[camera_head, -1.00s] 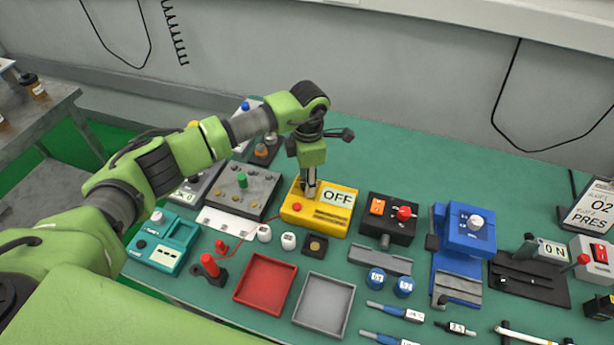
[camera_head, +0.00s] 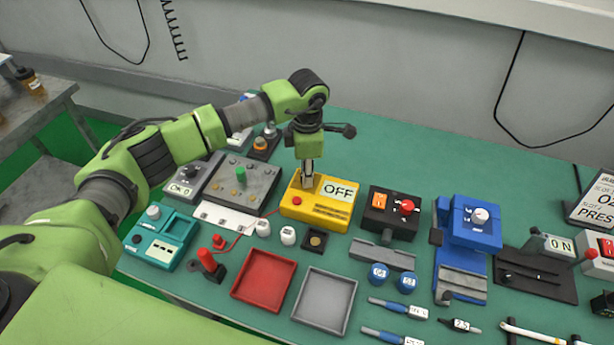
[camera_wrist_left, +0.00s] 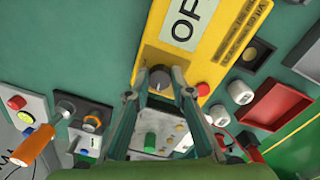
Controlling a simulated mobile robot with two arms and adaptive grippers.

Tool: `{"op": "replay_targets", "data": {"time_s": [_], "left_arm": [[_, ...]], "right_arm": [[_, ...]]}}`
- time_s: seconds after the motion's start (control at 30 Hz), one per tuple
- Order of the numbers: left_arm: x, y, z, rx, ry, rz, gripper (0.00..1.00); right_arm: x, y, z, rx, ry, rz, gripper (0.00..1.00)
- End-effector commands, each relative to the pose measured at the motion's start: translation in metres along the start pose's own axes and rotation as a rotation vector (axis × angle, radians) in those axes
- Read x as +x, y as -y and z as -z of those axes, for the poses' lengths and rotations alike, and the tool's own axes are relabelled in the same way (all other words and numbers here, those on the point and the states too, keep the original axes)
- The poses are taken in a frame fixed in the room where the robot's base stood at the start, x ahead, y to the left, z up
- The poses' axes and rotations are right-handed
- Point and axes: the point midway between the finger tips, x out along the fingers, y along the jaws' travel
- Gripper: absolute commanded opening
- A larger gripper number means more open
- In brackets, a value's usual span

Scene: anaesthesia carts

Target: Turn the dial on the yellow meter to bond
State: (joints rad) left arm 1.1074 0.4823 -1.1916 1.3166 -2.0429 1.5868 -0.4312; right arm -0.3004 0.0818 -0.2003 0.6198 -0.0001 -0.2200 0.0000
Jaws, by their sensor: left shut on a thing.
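The yellow meter (camera_head: 318,212) stands on the green bench with its display (camera_head: 338,191) reading OFF. In the left wrist view the meter (camera_wrist_left: 222,50) shows its dark round dial (camera_wrist_left: 160,77) between my fingers. My left gripper (camera_head: 308,184) points straight down over the meter's left part. In the left wrist view the gripper (camera_wrist_left: 160,88) is shut on the dial, with one finger on each side. In the head view the fingers hide the dial. No BOND marking is readable. My right gripper does not show.
A grey panel with a green knob (camera_head: 240,176) stands left of the meter, and a black box with a red knob (camera_head: 406,206) stands to its right. A red tray (camera_head: 264,280) and a grey tray (camera_head: 325,300) lie in front. Small white and black parts sit between.

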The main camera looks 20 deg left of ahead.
Motion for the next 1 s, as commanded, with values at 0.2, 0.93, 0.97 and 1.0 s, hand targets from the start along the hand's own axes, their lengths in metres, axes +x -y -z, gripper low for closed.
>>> {"op": "replay_targets", "data": {"time_s": [0.2, 0.93, 0.97, 1.0], "left_arm": [[0.006, -0.001, 0.001, 0.190, 0.009, -0.006, 0.00], [0.002, 0.000, 0.001, 0.780, 0.036, -0.002, 0.00], [0.002, 0.000, 0.001, 0.793, 0.036, -0.002, 0.00], [0.001, 0.000, 0.001, 0.810, 0.037, -0.003, 0.00]], "right_arm": [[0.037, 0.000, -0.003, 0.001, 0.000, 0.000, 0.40], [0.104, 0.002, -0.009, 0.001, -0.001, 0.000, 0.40], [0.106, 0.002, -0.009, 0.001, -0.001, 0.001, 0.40], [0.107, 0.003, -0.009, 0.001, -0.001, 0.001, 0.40]]}}
